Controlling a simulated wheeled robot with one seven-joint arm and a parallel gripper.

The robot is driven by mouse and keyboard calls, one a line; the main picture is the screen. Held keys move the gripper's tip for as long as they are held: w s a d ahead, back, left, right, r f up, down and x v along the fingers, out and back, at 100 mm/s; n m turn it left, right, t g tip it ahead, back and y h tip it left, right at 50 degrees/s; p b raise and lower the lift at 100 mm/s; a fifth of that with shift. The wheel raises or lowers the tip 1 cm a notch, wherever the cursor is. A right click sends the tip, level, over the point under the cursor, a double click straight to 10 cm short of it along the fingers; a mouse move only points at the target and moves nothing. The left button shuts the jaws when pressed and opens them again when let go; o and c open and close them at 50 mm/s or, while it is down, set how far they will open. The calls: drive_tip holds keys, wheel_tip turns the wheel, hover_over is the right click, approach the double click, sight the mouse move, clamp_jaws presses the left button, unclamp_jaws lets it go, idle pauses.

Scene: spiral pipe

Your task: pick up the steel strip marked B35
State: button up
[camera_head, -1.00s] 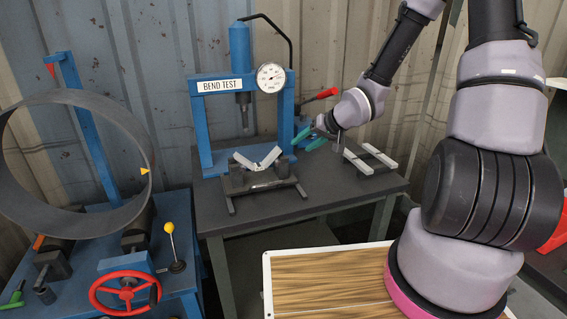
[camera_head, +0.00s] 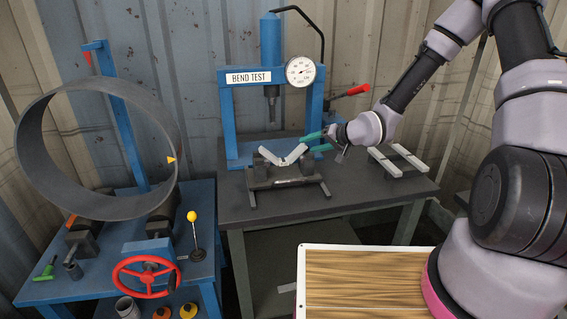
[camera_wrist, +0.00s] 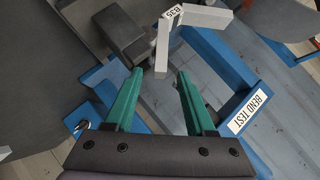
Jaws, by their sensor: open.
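The steel strip marked B35 (camera_head: 268,156) is bent into a V and rests on the black support under the press. In the wrist view the same strip (camera_wrist: 162,45) shows its B35 label near the bend, and one leg points down toward my fingers. My gripper (camera_head: 314,142), with green fingers, is just right of the strip in the head view. In the wrist view my gripper (camera_wrist: 160,74) is open, with the end of that leg showing between the fingertips. Whether the fingers touch it I cannot tell.
The blue BEND TEST press (camera_head: 228,120) stands around the support (camera_head: 286,181) on a dark table (camera_head: 350,198). Pale strips on a rack (camera_head: 400,160) lie to the right. A blue bench with a red handwheel (camera_head: 146,277) and large ring (camera_head: 60,205) is at left.

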drive_tip(key=shift+x, duration=1.3)
clamp_jaws()
idle(0.4)
